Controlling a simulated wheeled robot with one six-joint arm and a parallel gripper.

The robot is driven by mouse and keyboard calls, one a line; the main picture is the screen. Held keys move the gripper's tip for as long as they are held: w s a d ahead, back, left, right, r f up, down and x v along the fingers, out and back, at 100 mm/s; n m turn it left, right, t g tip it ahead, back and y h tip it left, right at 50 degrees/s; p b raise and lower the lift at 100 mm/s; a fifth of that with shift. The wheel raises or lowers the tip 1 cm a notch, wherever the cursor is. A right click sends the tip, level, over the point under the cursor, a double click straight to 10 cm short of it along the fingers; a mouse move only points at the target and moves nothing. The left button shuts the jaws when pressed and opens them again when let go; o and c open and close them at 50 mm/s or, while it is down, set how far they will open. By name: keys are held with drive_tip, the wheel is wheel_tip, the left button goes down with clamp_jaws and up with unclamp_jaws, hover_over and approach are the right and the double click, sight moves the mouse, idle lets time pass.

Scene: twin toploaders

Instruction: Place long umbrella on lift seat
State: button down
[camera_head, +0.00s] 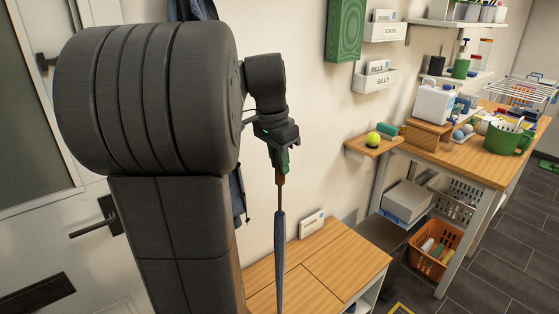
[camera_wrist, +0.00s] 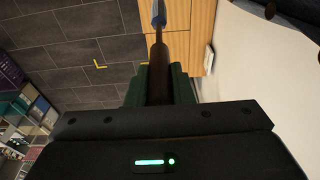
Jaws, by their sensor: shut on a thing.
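The long umbrella (camera_head: 280,250) has a slim, furled grey-blue canopy and a brown handle. My gripper (camera_head: 281,162) is shut on the handle, and the umbrella hangs almost upright below it. In the wrist view the brown handle (camera_wrist: 158,62) sits between the green fingers, with the canopy tip end pointing away at the top edge. A low bench with a jointed wooden top (camera_head: 335,262), which looks like the lift seat, is below. The umbrella's lower part overlaps the bench in the head view; its tip is cut off, so I cannot tell if it touches.
A small white card box (camera_head: 312,224) stands at the bench's back edge by the wall. A wooden wall shelf (camera_head: 372,146) holds a yellow-green ball. A cluttered wooden table (camera_head: 462,163) and an orange basket (camera_head: 434,250) are to the right. Dark tiled floor (camera_head: 500,265) is open there.

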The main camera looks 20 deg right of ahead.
drive_tip(key=c, duration=1.7)
unclamp_jaws()
drive_tip(key=shift+f, duration=0.15)
drive_tip(key=o, duration=0.4)
drive_tip(key=r, duration=0.4)
drive_tip(key=a+r, duration=0.1)
drive_tip(key=r, duration=0.7)
drive_tip(key=shift+s+a+r, duration=0.15)
drive_tip(key=shift+s+a, duration=0.15)
drive_tip(key=shift+a, duration=0.05)
drive_tip(key=shift+o, duration=0.3)
